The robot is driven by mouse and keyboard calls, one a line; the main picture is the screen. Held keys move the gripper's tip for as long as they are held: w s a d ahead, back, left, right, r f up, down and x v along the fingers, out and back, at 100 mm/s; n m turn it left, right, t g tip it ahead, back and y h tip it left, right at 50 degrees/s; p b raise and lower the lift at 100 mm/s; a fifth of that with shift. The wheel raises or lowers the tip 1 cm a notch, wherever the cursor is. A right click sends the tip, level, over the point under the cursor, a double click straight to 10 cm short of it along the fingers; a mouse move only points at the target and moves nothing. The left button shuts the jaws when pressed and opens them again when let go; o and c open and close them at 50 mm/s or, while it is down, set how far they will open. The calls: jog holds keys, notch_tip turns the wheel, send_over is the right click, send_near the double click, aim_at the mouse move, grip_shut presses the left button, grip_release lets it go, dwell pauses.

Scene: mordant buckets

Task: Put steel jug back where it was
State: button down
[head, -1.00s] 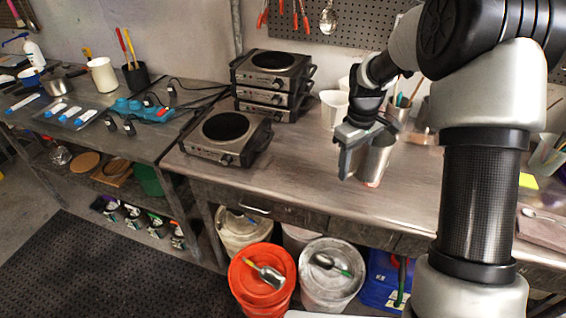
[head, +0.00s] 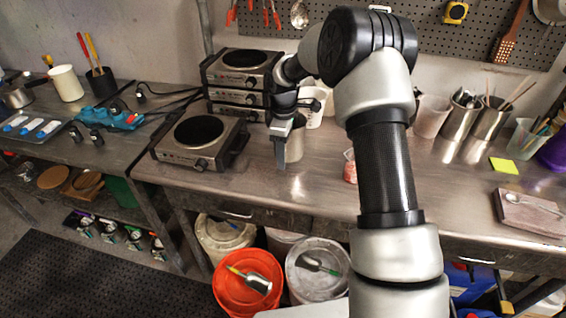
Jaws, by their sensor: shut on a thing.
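The steel jug (head: 296,147) is a shiny metal cylinder over the middle workbench, right of the single hotplate. My gripper (head: 281,150) is shut on it at its left side, with one finger pointing down in front. The jug looks upright; my gripper hides part of it. I cannot tell whether its base touches the bench top.
A hotplate (head: 202,140) stands left of the jug, with stacked hotplates (head: 240,80) behind. A white pitcher (head: 314,108) is close behind the jug. A small pink-labelled jar (head: 350,168) stands to the right. Steel containers (head: 460,120) and a yellow note (head: 504,165) are farther right.

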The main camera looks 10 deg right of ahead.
jog(key=shift+w+f, duration=0.1)
jog(key=shift+f, duration=1.8)
jog(key=shift+f, duration=0.25)
jog(key=c, duration=1)
grip_release()
jog(key=shift+r, duration=0.1)
